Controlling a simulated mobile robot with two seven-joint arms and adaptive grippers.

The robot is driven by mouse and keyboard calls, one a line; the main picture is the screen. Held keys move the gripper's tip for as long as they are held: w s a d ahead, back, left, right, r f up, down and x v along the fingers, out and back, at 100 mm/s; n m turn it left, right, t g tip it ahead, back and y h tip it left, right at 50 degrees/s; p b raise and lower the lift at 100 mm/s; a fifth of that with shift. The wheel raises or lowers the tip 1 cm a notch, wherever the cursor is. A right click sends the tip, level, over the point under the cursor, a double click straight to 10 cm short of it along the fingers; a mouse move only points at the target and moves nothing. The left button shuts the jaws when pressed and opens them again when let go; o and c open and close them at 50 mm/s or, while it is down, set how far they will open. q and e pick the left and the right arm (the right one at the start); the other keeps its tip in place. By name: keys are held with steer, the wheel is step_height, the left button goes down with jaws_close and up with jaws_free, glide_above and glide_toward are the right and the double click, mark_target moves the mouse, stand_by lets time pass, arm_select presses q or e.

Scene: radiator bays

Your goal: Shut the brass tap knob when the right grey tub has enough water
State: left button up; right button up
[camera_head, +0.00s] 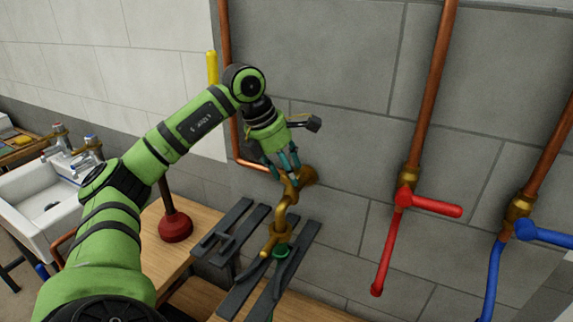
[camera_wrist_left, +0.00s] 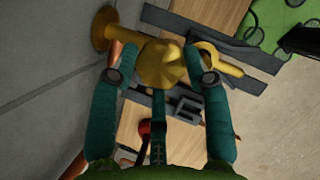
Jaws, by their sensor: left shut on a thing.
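The brass tap knob (camera_wrist_left: 161,65) sits between the teal fingers of my left gripper (camera_head: 283,168), which is shut on it. It also shows, partly hidden by the fingers, in the head view (camera_head: 291,184). In the left wrist view my left gripper (camera_wrist_left: 160,80) has fingers on both sides of the knob. I cannot make out a grey tub or any water in either view. My right gripper does not show.
Dark slats (camera_head: 237,301) lie on the wooden bench under the tap. A red plunger (camera_head: 175,226) stands to their left, near a white sink (camera_head: 28,205). A red-handled valve (camera_head: 430,205) and a blue-handled valve (camera_head: 545,236) are on the wall to the right.

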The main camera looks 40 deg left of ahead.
arm_select(q)
steer(key=shift+w+r+m+h, duration=0.2)
steer(key=shift+m+h, duration=0.1)
steer(key=shift+m, duration=0.3)
steer(key=shift+p, duration=0.3)
steer(key=o, duration=1)
steer(key=shift+o, duration=0.6)
steer(key=shift+d+f, duration=0.1)
steer(key=shift+d, duration=0.05)
steer(key=v, duration=1.2)
steer(key=shift+w, duration=0.1)
